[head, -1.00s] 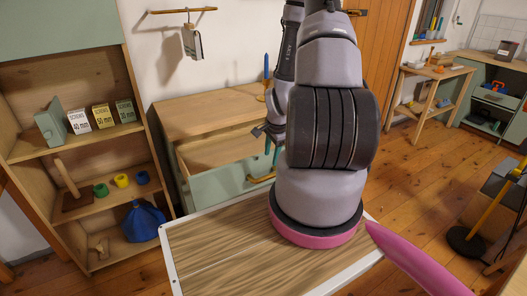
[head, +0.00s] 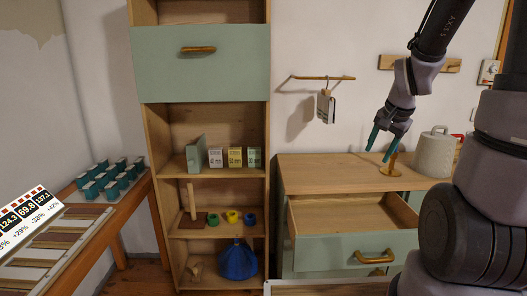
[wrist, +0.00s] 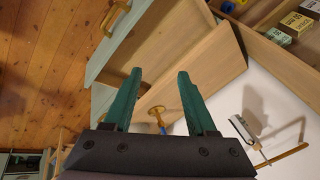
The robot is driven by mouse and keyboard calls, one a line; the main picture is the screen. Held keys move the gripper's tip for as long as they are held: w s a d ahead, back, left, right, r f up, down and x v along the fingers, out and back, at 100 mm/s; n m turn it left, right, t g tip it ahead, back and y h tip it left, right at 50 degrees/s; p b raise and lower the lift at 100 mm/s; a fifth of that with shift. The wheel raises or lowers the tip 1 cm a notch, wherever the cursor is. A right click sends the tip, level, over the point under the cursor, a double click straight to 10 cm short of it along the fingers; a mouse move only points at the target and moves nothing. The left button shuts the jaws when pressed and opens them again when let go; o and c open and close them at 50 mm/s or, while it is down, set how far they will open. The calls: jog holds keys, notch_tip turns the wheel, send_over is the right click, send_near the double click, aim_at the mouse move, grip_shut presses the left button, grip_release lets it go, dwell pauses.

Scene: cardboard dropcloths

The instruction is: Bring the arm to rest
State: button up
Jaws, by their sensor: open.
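My gripper (head: 379,154) is open, with nothing between its two teal fingers. In the head view it hangs fingers-down, over or in front of the wooden top of the drawer chest (head: 310,172). Its fingers overlap a brass candle holder (head: 390,170) in that picture; I cannot tell whether they touch. The wrist view shows the open fingers (wrist: 160,75) with the brass holder (wrist: 157,110) and a bit of blue candle (wrist: 162,129) beyond them. My arm comes in from the right side of the head view.
The chest's upper drawer (head: 352,250) stands open. A grey lidded jar (head: 434,155) is right of the holder. A tall shelf unit (head: 151,150) with small boxes stands left. A table (head: 130,205) with teal blocks is far left.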

jog(key=s+a+r+n+t+y, duration=0.1)
jog(key=s+a+r+n, duration=0.2)
jog(key=s+r, duration=0.4)
jog(key=s+a+r+n+t, duration=0.1)
jog(key=s+a+r+n, duration=0.2)
jog(key=s+a+r, duration=0.2)
notch_tip(320, 180, up, 4)
jog(key=s, duration=0.2)
jog(key=shift+s+r+y, duration=0.2)
jog(key=shift+s+y, duration=0.1)
jog(key=shift+y, duration=0.1)
